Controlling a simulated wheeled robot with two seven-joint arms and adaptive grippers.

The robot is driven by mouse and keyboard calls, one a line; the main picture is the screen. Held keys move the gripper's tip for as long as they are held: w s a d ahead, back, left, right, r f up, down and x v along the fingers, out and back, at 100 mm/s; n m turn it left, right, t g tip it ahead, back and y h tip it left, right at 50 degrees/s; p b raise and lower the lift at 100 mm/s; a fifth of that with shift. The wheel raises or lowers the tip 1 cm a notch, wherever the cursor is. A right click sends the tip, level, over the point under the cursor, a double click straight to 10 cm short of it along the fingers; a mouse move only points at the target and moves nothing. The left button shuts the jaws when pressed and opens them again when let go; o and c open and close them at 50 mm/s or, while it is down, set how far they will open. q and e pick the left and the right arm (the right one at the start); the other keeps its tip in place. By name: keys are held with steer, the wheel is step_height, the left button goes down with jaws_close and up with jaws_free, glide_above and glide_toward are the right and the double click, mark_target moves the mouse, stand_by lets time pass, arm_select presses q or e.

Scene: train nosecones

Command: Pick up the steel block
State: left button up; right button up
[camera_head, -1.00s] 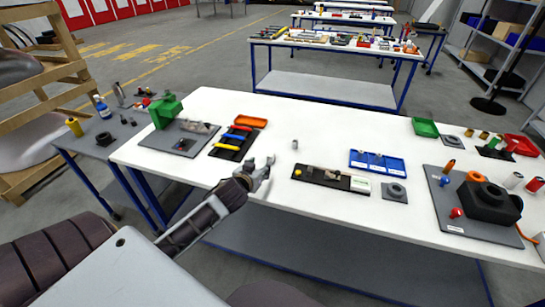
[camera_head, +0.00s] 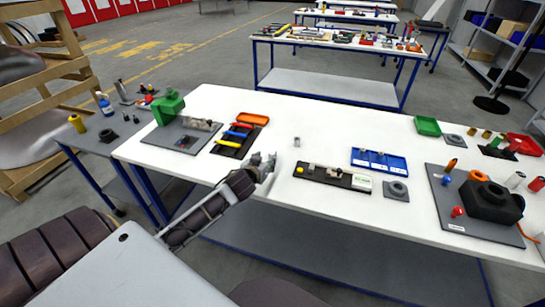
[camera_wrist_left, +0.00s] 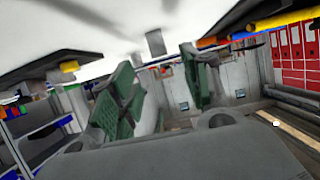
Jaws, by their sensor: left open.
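The steel block (camera_head: 297,141) is a small grey upright piece standing alone on the white table (camera_head: 300,115), near its middle. In the left wrist view the steel block (camera_wrist_left: 155,43) hangs from the top of the tilted picture, beyond the gap between the fingers. My left gripper (camera_head: 264,163) is open and empty, in front and to the left of the block, apart from it. Its green finger pads show spread apart in the left wrist view (camera_wrist_left: 162,88). My right gripper is not in view.
A black fixture (camera_head: 345,178) with a yellow knob lies right of the gripper. A dark tray (camera_head: 222,149) with coloured handles lies left. A blue bin (camera_head: 379,161) and a grey plate with a black block (camera_head: 490,202) are further right. The tabletop around the steel block is clear.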

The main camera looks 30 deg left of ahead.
mark_target(271, 154)
arm_select(q)
steer(key=shift+x, duration=1.45)
steer(key=shift+w+f, duration=0.1)
steer(key=shift+w, duration=0.2)
steer(key=shift+w+a+f, duration=0.1)
steer(key=shift+w+a, duration=0.05)
steer(key=shift+w, duration=0.1)
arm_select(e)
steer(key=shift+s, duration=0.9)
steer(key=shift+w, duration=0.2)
